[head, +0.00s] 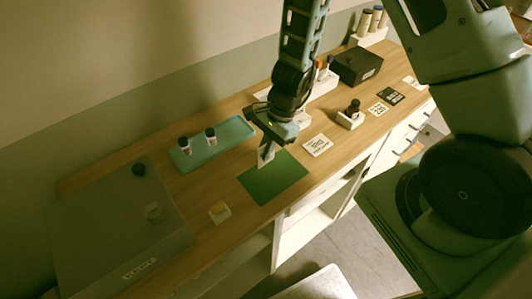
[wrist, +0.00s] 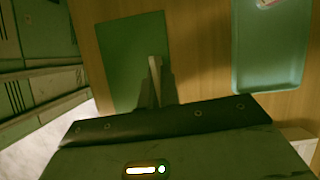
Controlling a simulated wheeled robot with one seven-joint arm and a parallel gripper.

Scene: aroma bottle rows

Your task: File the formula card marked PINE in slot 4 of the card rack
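My gripper (head: 265,143) is over the dark green mat (head: 265,193), fingers pointing down. It is shut on a thin pale card (head: 266,155), held upright above or at the mat; I cannot tell if it touches. In the wrist view the card (wrist: 155,76) shows nearly edge-on between the fingers, over the mat (wrist: 120,50). Its marking cannot be read. A printed white card (head: 317,145) lies flat right of the mat. I cannot pick out the card rack or its slot numbers with certainty; a white rack-like piece (head: 323,86) stands behind my arm, partly hidden.
A teal tray (head: 228,146) with two bottles is left of the mat. A grey labelled platform (head: 110,240) fills the left end. Right are a bottle in a white holder (head: 350,122), a dark box (head: 357,66) and flat cards (head: 391,96).

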